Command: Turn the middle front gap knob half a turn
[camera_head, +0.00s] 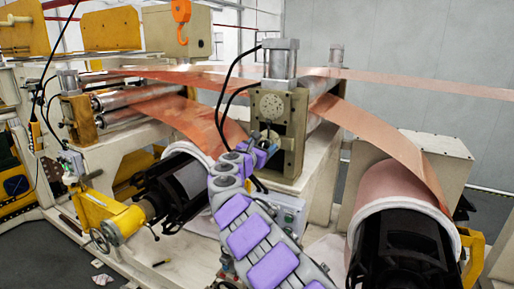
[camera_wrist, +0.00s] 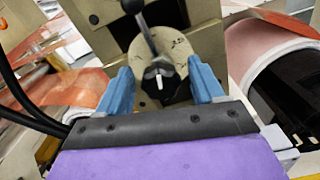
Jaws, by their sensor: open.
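A black knob (camera_wrist: 161,84) with a white pointer mark sits on a round pale dial plate in the wrist view, between my two blue fingers. My gripper (camera_wrist: 162,88) is open, with one finger on each side of the knob. I see a gap between each finger and the knob. The pointer mark stands close to upright in that picture. A lever with a dark end rises above the knob there. In the head view my gripper (camera_head: 262,150) is at the front of the beige roller stand (camera_head: 291,150), and my arm hides part of that front.
Copper foil (camera_head: 375,135) runs over the stand to a large roll (camera_head: 400,195) at right. Black hoses (camera_head: 232,75) hang left of the stand. A grey control box (camera_head: 290,213) is below it. An orange hook (camera_head: 181,12) hangs at upper left.

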